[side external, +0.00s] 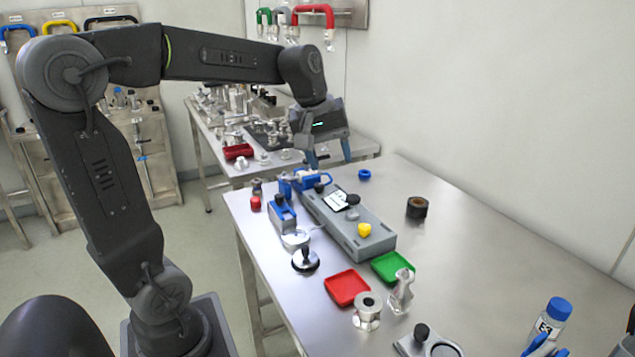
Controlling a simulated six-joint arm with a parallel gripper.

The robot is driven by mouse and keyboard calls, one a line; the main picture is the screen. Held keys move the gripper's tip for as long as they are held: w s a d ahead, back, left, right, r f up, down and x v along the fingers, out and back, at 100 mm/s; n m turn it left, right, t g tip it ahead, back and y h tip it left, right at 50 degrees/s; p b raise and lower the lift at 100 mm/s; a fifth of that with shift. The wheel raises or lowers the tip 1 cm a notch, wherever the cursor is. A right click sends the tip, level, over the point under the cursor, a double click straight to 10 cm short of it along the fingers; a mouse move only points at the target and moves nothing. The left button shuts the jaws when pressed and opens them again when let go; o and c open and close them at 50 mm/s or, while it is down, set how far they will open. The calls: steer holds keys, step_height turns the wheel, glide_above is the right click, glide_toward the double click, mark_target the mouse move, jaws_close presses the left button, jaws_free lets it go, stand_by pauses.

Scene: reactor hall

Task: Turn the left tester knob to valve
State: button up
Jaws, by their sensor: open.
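The tester is a long grey box (376,245) on the steel table. It has a small light panel (336,200), dark knobs on top and a yellow knob (364,229) near its front end. One dark knob (352,200) sits beside the panel and another (320,187) at the far end; which is the left knob and how it is turned are too small to tell. My gripper (329,160) hangs open above the far end of the tester, fingers pointing down, with nothing between them. It appears apart from the knobs.
Blue fixtures (283,214) stand close along the tester's left and far end. A red tray (347,287), a green tray (392,267) and metal parts lie in front. A dark ring (417,208) sits to the right. The table's right side is mostly clear, with a wall behind.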

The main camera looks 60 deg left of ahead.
steer(key=w+a+f+n+h, duration=0.1)
steer(key=w+a+n, duration=0.25)
steer(key=a, duration=0.35)
steer(key=w+a+f+n, duration=0.1)
steer(key=w+a+n, duration=0.2)
steer(key=a+n, duration=0.3)
steer(key=n+h, duration=0.2)
steer(key=n, duration=0.4)
glide_toward(319, 185)
steer(key=shift+m, duration=0.25)
steer(key=x, duration=0.9)
steer(key=shift+a, duration=0.15)
steer(key=c, duration=0.9)
